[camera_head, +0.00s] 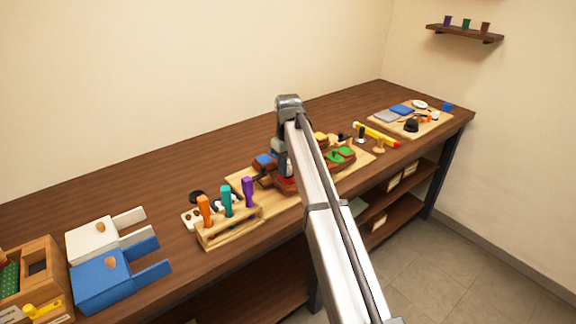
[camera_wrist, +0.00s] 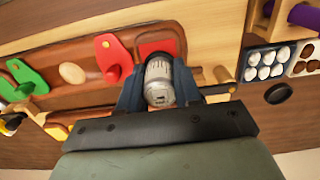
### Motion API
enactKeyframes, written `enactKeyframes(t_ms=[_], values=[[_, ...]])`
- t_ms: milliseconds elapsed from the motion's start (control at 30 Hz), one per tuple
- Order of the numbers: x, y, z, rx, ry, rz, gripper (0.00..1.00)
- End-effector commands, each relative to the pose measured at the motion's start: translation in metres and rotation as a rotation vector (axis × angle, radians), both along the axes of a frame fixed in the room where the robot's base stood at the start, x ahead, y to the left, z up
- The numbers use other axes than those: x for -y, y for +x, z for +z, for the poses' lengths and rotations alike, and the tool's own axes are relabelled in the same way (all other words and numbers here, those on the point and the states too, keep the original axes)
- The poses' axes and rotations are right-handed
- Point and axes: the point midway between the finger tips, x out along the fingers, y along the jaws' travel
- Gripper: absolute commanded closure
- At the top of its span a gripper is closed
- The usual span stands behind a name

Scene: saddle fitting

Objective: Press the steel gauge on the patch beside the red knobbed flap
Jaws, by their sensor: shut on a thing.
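My gripper (camera_wrist: 160,95) is shut on the steel gauge (camera_wrist: 160,85), a short silvery cylinder between the dark jaws in the wrist view. The gauge is over or against the near edge of a red patch (camera_wrist: 158,47); whether it touches cannot be told. The red knobbed flap (camera_wrist: 114,58) lies just left of the patch on the brown leather saddle (camera_wrist: 150,32). In the head view my arm covers the gauge and most of the red parts. A green flap (camera_wrist: 28,78) with a knob lies further left, past a tan oval patch (camera_wrist: 72,73).
A wooden rack (camera_head: 230,228) with orange, teal and purple handles stands left of the board (camera_head: 235,180). A yellow and red rod (camera_head: 376,134) and another board (camera_head: 440,120) with small items lie to the right. Blue and white pieces (camera_head: 105,280) lie at the near left.

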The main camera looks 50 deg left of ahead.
Motion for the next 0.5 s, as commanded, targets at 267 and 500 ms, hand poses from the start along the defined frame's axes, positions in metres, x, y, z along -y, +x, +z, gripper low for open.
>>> enactKeyframes(t_ms=[267,500], values=[[0.0000,0.0000,-0.0030,0.000,0.000,0.000,0.88],[-0.0001,0.0000,-0.0058,0.000,0.000,0.000,0.88]])
